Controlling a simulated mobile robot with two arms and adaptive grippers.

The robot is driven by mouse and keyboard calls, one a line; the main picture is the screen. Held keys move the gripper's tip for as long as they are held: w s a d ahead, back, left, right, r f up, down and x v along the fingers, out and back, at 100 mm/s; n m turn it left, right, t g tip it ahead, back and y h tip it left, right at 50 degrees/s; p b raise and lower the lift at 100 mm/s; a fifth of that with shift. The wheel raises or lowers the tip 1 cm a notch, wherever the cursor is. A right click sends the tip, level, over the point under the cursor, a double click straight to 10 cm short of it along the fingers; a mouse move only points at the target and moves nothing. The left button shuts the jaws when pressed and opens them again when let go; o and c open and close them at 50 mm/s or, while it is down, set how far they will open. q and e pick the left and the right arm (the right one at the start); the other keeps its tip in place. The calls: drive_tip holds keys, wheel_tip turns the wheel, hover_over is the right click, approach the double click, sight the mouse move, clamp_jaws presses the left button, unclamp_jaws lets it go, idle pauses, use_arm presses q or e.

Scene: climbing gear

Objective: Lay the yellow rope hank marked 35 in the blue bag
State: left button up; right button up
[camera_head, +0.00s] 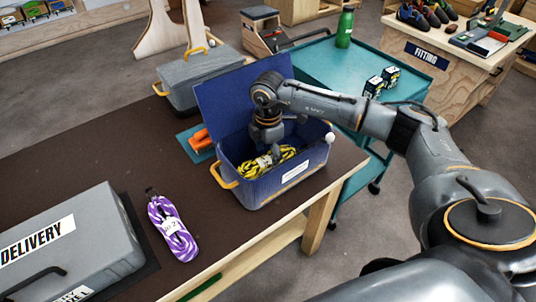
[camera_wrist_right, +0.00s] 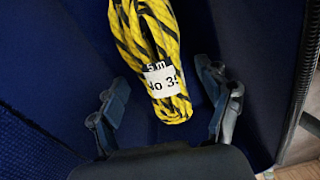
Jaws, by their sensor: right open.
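The yellow rope hank (camera_head: 266,161) with black flecks lies inside the open blue bag (camera_head: 262,190). In the right wrist view the hank (camera_wrist_right: 160,50) rests on the blue lining, and its white label reads "No 3" and a partly cut digit. My right gripper (camera_head: 266,146) reaches down into the bag over the hank. In the right wrist view its two fingers (camera_wrist_right: 168,110) are spread apart, on either side of the hank's labelled end, with gaps between. My left gripper is not in view.
A purple rope hank (camera_head: 172,228) lies on the brown table, beside a grey case marked DELIVERY (camera_head: 75,240). An orange item (camera_head: 201,141) lies left of the bag, and another grey case (camera_head: 195,75) stands behind. A teal cart (camera_head: 325,65) stands to the right.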

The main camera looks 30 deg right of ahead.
wheel_tip(320, 180, up, 12)
idle(0.6)
drive_tip(key=shift+f, duration=0.1)
idle(0.5)
